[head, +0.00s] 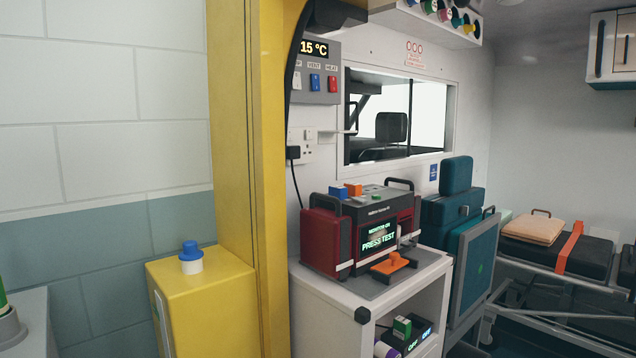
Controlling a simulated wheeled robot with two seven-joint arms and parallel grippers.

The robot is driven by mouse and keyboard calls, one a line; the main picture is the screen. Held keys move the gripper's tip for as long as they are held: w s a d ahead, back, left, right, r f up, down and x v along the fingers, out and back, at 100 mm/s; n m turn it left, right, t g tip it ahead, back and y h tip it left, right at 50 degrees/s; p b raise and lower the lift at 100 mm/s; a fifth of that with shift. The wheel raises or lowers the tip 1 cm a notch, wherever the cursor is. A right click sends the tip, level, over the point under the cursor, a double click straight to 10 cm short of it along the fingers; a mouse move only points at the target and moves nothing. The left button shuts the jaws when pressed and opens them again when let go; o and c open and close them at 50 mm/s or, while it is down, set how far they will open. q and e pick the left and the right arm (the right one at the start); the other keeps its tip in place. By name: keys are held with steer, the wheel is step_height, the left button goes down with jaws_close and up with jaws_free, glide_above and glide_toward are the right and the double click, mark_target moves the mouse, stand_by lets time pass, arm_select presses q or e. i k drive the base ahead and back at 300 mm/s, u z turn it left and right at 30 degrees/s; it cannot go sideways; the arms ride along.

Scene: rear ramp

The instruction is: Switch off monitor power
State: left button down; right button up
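The monitor (328,240) is a dark red and black unit with carry handles, standing on a white cabinet. Its lit screen (379,239) reads "MONITOR ON" and "PRESS TEST" in green. Blue and orange pieces sit on its top left, and an orange piece (392,263) lies in front of it. Below, in the cabinet's open shelf, a dark unit (412,342) shows lit labels, one seemingly "OFF"; it is partly cut by the frame edge. A wall socket (309,149) with a black plug and cable is behind the monitor. Neither gripper is in view.
A yellow pillar (243,130) and a yellow box (205,285) with a blue-capped item (191,256) stand left of the white cabinet (320,315). A wall panel (318,75) has white, blue and red switches. A teal seat (456,176) and a stretcher (560,255) are at right.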

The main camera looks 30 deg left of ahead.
mark_target(359, 199)
steer(key=u, duration=0.55)
steer(key=i, duration=1.4)
steer(key=u, duration=0.4)
